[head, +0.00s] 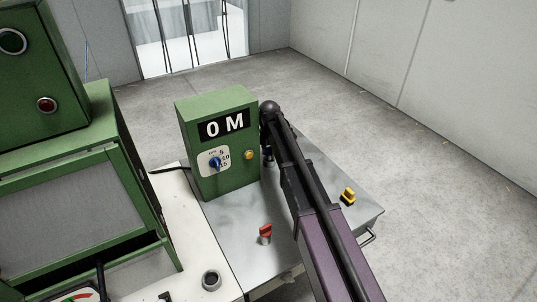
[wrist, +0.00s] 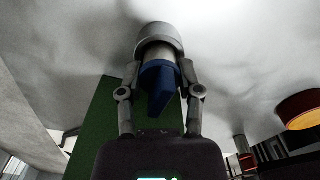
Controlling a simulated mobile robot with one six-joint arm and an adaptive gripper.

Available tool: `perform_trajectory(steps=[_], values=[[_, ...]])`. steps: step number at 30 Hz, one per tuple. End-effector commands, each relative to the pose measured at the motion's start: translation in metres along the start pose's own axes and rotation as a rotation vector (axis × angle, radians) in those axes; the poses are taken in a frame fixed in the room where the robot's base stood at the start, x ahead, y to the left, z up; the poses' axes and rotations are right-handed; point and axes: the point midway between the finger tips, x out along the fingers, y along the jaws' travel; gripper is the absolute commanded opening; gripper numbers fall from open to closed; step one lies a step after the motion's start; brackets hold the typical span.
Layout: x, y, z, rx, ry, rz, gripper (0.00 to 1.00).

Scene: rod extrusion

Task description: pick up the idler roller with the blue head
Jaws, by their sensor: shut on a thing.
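The idler roller with the blue head (wrist: 158,82) is between the fingers of my gripper (wrist: 160,72) in the wrist view. A finger presses on each side of the blue head, and the grey roller body (wrist: 160,40) lies beyond it. My gripper is shut on it. In the head view my arm covers most of the gripper and roller; only a small dark blue patch (head: 268,153) shows beside the green box. I cannot tell whether the roller touches the metal table (head: 320,165).
A green box reading "0 M" (head: 218,142) stands close left of my gripper. A red-headed roller (head: 265,232) stands nearer on the table, and a yellow-headed one (head: 348,196) stands to the right. A large green machine (head: 90,180) fills the left.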

Motion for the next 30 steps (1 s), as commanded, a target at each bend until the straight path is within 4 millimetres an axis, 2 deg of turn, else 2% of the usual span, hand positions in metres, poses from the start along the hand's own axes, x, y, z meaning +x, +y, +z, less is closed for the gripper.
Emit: perform_trajectory(steps=[11,30], values=[[-0.021,0.0,0.0,0.0,0.0,0.0,0.0],[-0.084,0.0,0.0,-0.001,0.0,0.0,0.0]])
